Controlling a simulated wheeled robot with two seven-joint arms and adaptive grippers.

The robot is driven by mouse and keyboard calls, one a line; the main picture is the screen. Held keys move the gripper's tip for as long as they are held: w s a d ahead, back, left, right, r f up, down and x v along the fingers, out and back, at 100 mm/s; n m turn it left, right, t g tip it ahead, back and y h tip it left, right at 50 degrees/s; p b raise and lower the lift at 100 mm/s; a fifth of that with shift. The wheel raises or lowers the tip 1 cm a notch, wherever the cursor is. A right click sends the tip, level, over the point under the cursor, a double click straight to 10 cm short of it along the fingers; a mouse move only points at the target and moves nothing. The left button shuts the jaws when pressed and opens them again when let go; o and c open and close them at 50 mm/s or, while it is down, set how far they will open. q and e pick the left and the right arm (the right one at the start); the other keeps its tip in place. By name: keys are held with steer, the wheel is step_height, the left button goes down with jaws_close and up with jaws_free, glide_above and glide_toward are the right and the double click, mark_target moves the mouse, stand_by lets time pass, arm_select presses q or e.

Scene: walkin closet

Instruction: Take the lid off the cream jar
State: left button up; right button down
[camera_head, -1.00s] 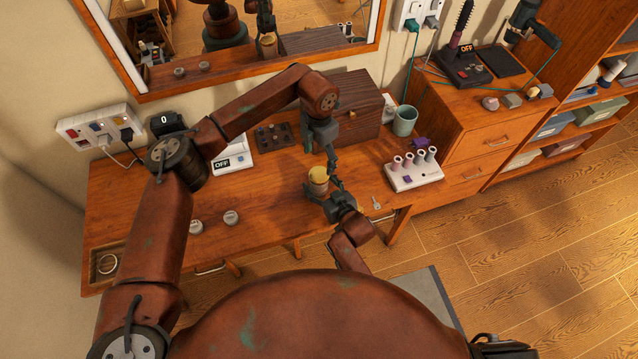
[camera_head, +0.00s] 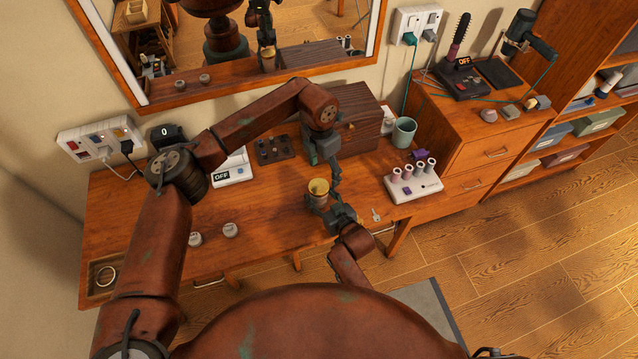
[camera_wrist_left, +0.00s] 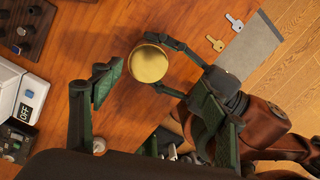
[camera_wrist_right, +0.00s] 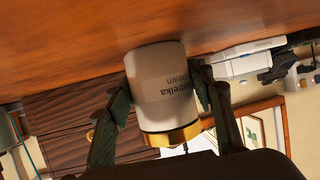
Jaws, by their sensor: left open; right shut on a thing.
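The cream jar is a white cylinder with a printed label (camera_wrist_right: 160,88) and a gold lid, which is on it. In the head view the gold lid (camera_head: 318,187) shows near the table's front edge. My right gripper (camera_wrist_right: 160,85) is shut on the jar's body, one finger on each side. I cannot tell whether the jar's base touches the table. My left gripper (camera_wrist_left: 155,100) is open and empty. In the left wrist view the round lid (camera_wrist_left: 147,63) lies just beyond its fingers, apart from them.
Behind the jar stand a dark wooden box (camera_head: 358,112) and a teal mug (camera_head: 403,132). A white holder with several rollers (camera_head: 412,183) is to the right, with keys (camera_head: 376,215) nearer. Two small white round things lie at the left front.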

arm_select(q)
steer(key=s+d+r+m+h, duration=0.3)
steer(key=d+r+h, duration=0.9)
steer(key=d+r, duration=0.85)
steer(key=w+d+r+n+t+h, duration=0.25)
steer(key=w+r+h, duration=0.2)
steer(key=r, duration=0.45)
steer(key=w+a+r+n+t, duration=0.1)
steer(key=w+r+n+t, duration=0.15)
steer(key=w, duration=0.25)
steer(key=w+a+r+n+t, duration=0.1)
steer(key=w+n+t, duration=0.2)
steer(key=w, duration=0.2)
steer(key=w+a+f+n+t+y, duration=0.3)
steer(key=w+a+f+n+y, duration=0.25)
steer(key=w, duration=0.25)
steer(key=m+g+y, duration=0.1)
steer(key=g+y, duration=1)
steer(key=y, duration=0.1)
glide_above(319, 186)
step_height(319, 186, down, 28)
steer(key=shift+d, duration=0.1)
steer(key=shift+f, duration=3.95)
